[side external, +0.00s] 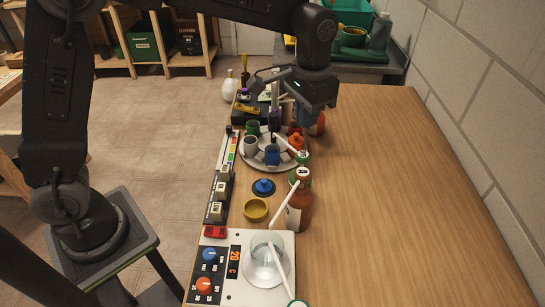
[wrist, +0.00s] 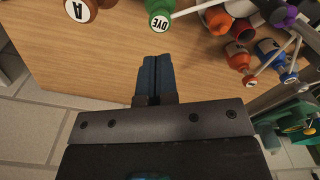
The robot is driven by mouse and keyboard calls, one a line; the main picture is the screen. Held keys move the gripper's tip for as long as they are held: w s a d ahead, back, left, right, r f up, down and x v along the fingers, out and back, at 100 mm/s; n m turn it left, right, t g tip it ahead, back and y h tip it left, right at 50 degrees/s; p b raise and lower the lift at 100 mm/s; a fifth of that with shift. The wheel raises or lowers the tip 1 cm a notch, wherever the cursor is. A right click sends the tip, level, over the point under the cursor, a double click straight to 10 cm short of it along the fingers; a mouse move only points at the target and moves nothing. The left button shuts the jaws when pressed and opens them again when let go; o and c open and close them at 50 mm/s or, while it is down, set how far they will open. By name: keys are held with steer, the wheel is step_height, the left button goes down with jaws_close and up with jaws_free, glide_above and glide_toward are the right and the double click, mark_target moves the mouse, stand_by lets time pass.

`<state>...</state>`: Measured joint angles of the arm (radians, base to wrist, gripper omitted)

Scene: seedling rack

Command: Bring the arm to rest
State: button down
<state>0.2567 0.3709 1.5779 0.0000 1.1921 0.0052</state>
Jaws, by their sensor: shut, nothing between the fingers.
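My gripper (side external: 318,98) hangs over the far part of the wooden bench in the side view, at the end of my raised arm. It is above the surface, near the round tray. In the wrist view its two blue fingers (wrist: 157,62) lie together with no gap and hold nothing. Bare wood lies beyond the fingertips.
A round tray (side external: 246,158) carries several coloured pots. A brown bottle (side external: 299,212), a yellow dish (side external: 256,209) and a white hotplate (side external: 228,293) with a glass beaker stand nearer. The bench's right side (side external: 400,200) is clear, bounded by a block wall (side external: 480,90).

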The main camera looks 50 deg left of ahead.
steer(key=shift+r, duration=0.15)
steer(key=s+a+r+n+t, duration=0.1)
steer(key=s+a+r, duration=0.2)
steer(key=s+a, duration=0.15)
steer(key=s+a+r+t, duration=0.2)
steer(key=s+a+r, duration=0.15)
steer(key=s, duration=0.25)
steer(key=s+a+f+n+t, duration=0.2)
steer(key=s+a, duration=0.1)
steer(key=s, duration=0.8)
steer(key=shift+s+a+t, duration=0.15)
steer(key=shift+s+t, duration=0.1)
steer(key=shift+t, duration=0.05)
